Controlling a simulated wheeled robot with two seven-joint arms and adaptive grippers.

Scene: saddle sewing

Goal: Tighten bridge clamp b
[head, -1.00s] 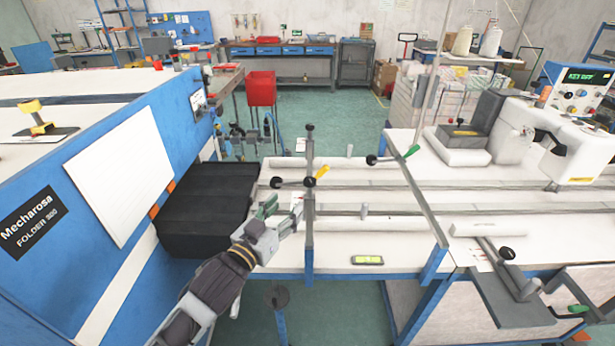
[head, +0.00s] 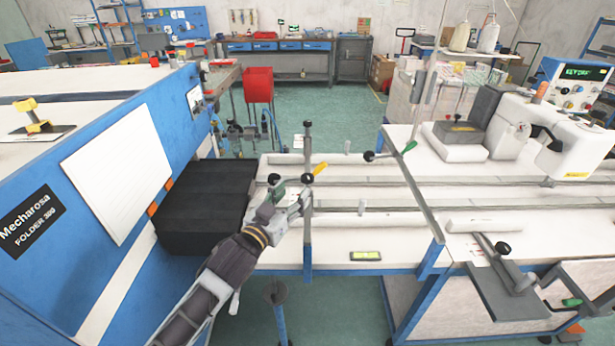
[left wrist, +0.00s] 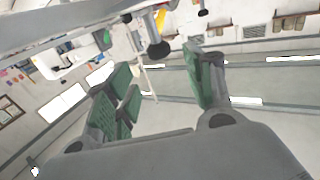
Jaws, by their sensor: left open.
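Two bridge clamps cross the white work table; I cannot read which one is b. The nearer bridge (head: 308,235) has a yellow handle (head: 320,168) and dark round knobs. The other bridge (head: 420,200) has a green handle (head: 409,147). My left gripper (head: 293,196) is at the left side of the nearer bridge, just below the yellow handle. In the left wrist view my left gripper (left wrist: 165,78) is open, with green pads and nothing held. A dark knob (left wrist: 158,48) and the yellow handle (left wrist: 160,19) show beyond its fingertips. My right gripper is out of view.
A black block (head: 205,210) and the blue folder machine (head: 110,190) stand left of my left arm. A sewing machine (head: 540,125) stands at the right. A small yellow-green display (head: 366,255) lies near the table's front edge. Long white rolls lie across the table.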

